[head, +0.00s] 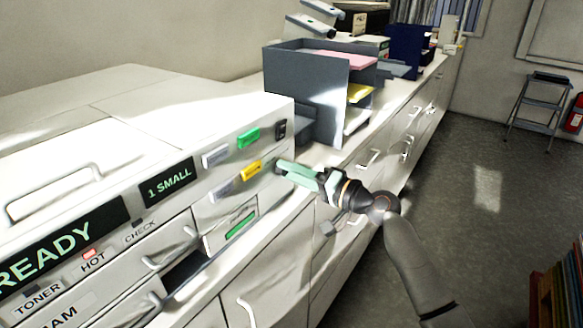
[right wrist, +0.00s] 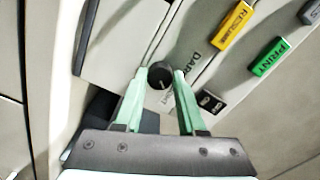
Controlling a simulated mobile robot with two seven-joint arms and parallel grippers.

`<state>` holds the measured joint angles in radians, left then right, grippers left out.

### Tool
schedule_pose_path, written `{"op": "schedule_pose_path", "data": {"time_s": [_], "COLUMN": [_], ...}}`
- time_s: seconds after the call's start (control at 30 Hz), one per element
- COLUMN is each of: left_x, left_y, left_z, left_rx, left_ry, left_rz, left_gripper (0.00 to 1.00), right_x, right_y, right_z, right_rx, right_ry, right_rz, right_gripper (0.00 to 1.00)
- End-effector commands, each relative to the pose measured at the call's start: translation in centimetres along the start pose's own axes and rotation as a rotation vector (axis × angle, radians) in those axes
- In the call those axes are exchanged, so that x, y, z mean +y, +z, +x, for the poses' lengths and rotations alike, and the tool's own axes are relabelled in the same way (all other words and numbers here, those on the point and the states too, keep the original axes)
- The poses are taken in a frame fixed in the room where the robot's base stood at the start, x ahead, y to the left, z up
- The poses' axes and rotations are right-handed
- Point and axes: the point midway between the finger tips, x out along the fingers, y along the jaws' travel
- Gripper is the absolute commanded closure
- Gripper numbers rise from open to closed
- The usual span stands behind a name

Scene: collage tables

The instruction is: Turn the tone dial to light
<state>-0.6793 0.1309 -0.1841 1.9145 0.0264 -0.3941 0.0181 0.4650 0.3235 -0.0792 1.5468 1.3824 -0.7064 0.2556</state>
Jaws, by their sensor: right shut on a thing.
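The tone dial (right wrist: 160,76) is a small round black knob on the copier's white front panel. In the right wrist view it sits between the two green fingertips of my right gripper (right wrist: 159,82), which is shut on it. The word DARK shows just beside the dial; other lettering near it is partly covered by a finger. In the head view my right gripper (head: 283,169) reaches the panel's right end from the right, and the dial is hidden there. The dial's pointer setting is not clear. My left gripper is not in view.
The copier's panel carries a green PRINT button (head: 248,138), a yellow button (head: 251,170), grey buttons and a black rocker switch (head: 281,129). A READY display (head: 60,246) is at the left. A dark tray organiser (head: 305,80) stands behind.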

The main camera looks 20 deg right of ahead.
Motion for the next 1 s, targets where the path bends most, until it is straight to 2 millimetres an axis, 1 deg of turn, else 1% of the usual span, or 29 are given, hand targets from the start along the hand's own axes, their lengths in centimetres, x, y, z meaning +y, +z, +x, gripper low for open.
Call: {"op": "schedule_pose_path", "data": {"time_s": [0.1, 0.3, 0.8, 0.83, 1.0], "left_x": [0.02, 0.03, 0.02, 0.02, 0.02], "left_y": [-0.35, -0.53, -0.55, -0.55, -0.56], "left_z": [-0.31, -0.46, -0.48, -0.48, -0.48], "left_rx": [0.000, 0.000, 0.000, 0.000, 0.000], "left_ry": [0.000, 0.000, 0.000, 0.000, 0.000], "left_rz": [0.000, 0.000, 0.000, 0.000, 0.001], "left_gripper": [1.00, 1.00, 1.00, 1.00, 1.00], "right_x": [-0.02, 0.02, 0.06, 0.06, 0.04], "right_y": [-0.02, -0.01, 0.01, 0.01, 0.01], "right_z": [-0.03, -0.03, -0.02, -0.02, -0.02], "right_rx": [-0.001, 0.000, 0.000, 0.000, 0.000], "right_ry": [0.002, 0.001, 0.000, 0.000, 0.000], "right_rz": [0.055, 0.106, 0.122, 0.122, 0.121], "right_gripper": [1.00, 1.00, 1.00, 0.58, 0.39]}}
